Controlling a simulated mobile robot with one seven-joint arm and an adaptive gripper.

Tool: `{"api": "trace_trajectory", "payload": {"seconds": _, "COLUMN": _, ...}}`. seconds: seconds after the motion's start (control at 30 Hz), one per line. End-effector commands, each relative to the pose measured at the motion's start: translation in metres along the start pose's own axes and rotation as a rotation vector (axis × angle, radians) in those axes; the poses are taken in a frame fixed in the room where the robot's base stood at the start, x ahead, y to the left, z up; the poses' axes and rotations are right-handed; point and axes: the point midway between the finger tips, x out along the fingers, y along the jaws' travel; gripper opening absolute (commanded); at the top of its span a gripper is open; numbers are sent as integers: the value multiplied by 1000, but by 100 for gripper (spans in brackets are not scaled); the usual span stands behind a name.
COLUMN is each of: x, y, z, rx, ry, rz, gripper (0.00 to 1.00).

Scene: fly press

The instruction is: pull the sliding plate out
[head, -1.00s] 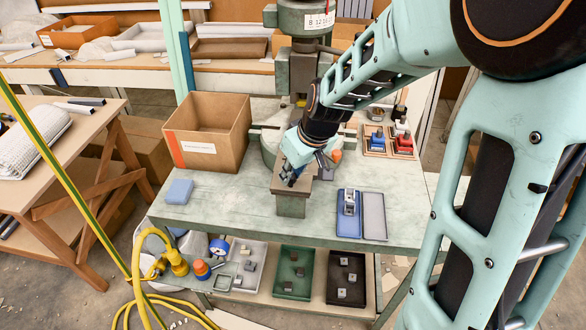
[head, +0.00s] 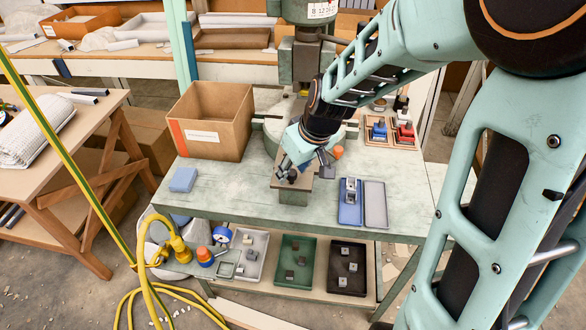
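The sliding plate (head: 302,184) is a small brown-grey slab at the front of the fly press (head: 308,62), above a pale green block on the table. My gripper (head: 296,172) points down at the plate from above, its fingertips close to or touching it. The wrist and fingers hide the rear of the plate and much of the press base. The fingers are small and dark here, and I cannot tell whether they are closed on anything.
An open cardboard box (head: 170,123) stands left of the press, with a blue block (head: 183,180) in front. A blue tray (head: 350,216) and a grey tray (head: 375,203) lie to the right. Several small-part trays sit on the lower shelf.

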Motion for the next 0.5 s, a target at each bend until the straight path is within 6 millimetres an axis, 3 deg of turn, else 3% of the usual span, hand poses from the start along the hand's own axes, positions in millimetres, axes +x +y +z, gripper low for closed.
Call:
{"api": "trace_trajectory", "payload": {"seconds": 0.27, "x": -2, "y": 0, "z": 0, "rx": 0, "ry": 1, "rz": 1, "gripper": 37}}
{"api": "trace_trajectory", "payload": {"seconds": 0.5, "x": -29, "y": 1, "z": -1, "rx": 1, "ry": 3, "rz": 4, "gripper": 37}}
